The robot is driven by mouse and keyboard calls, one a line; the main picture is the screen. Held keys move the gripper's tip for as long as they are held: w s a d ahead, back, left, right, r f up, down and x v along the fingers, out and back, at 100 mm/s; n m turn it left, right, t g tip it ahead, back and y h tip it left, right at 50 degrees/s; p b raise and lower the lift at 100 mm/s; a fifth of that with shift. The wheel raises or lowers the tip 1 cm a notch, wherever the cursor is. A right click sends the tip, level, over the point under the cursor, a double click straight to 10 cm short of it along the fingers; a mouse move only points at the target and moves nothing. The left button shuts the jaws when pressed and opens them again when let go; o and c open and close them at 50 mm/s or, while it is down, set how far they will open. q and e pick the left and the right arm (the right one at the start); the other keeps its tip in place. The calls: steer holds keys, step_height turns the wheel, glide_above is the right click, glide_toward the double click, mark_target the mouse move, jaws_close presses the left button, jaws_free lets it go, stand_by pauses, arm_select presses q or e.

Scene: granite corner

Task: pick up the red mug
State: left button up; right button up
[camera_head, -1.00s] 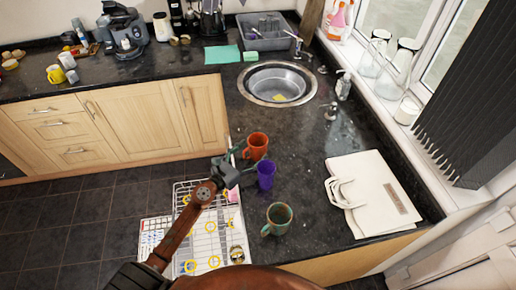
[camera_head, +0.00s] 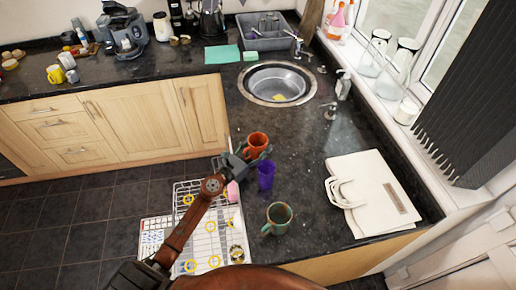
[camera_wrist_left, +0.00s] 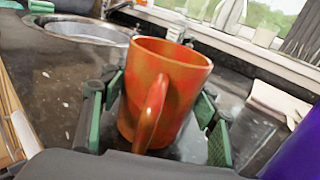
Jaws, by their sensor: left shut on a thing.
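The red mug (camera_head: 257,141), orange-red with its handle toward me, stands upright on the dark granite counter. In the left wrist view the mug (camera_wrist_left: 165,85) fills the middle, between the green-padded fingers of my left gripper (camera_wrist_left: 158,125). In the head view my left gripper (camera_head: 254,155) reaches in from the left and is shut on the lower part of the mug. I cannot tell whether the mug's base is touching the counter. My right gripper is not in view.
A purple cup (camera_head: 266,175) stands close in front of the mug, and a green-brown mug (camera_head: 278,217) is nearer me. A white bag (camera_head: 372,194) lies to the right. The sink (camera_head: 278,84) is behind. A dishwasher rack (camera_head: 205,235) is at the lower left.

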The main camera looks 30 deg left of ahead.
arm_select(q)
steer(key=c, duration=0.7)
steer(key=shift+o, duration=0.2)
steer(key=shift+r, duration=0.15)
